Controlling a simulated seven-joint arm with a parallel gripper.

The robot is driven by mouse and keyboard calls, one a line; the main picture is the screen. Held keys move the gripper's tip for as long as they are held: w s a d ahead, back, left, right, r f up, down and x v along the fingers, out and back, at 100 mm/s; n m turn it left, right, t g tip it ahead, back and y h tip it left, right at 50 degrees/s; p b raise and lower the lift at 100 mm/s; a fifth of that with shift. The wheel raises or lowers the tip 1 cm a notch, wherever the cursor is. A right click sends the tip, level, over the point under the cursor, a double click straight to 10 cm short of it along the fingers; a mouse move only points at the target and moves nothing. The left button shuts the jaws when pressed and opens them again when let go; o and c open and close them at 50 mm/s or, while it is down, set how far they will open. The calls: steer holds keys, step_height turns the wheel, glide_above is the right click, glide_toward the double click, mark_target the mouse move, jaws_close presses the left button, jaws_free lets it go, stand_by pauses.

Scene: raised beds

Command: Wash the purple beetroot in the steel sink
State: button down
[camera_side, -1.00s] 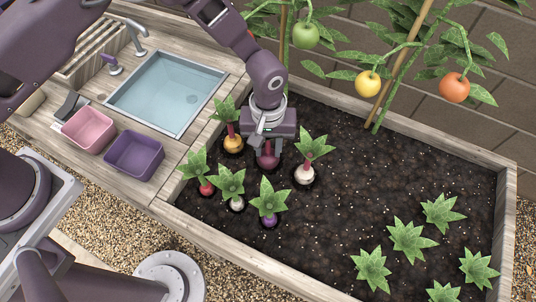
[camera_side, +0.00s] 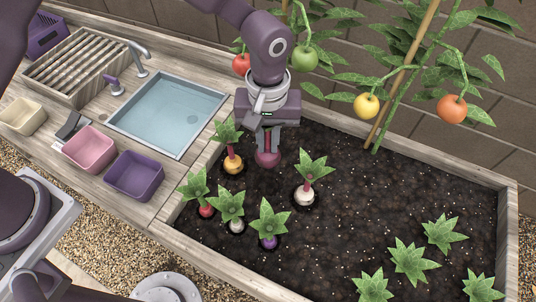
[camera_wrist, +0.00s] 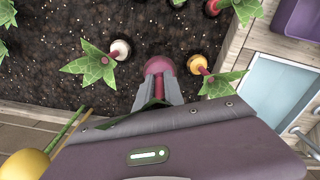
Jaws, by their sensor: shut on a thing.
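My gripper (camera_side: 268,142) is shut on a round, dark magenta beetroot (camera_side: 268,159), gripped at its stem top. The beetroot hangs just above the soil, its underside close to the ground. In the wrist view the beetroot (camera_wrist: 158,65) shows at the ends of my gripper's fingers (camera_wrist: 158,84); its leaves are mostly hidden by the gripper. The steel sink (camera_side: 168,100), filled with pale blue water, is set in the wooden counter at the left, beyond the bed's edge. Its corner also shows in the wrist view (camera_wrist: 275,88).
An orange root (camera_side: 233,166) stands close left of the beetroot, and a white one (camera_side: 304,197) to the right. A purple root (camera_side: 269,242) stands nearer the front. A grey tap (camera_side: 138,58) rises behind the sink; pink (camera_side: 89,149) and purple (camera_side: 134,175) tubs stand in front.

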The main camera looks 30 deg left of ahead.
step_height(320, 180, up, 17)
steer(key=w+a+n, duration=0.2)
steer(key=w+a, duration=0.1)
steer(key=a, duration=0.6)
steer(key=w+a+n, duration=0.1)
steer(key=w+a, duration=0.2)
steer(key=a, duration=0.6)
steer(key=s+a+n, duration=0.3)
steer(key=a, duration=1.6)
step_height(320, 180, down, 34)
steer(key=shift+w+d, duration=0.25)
steer(key=shift+d, duration=0.1)
steer(key=shift+d+r, duration=0.1)
steer(key=shift+d, duration=2.35)
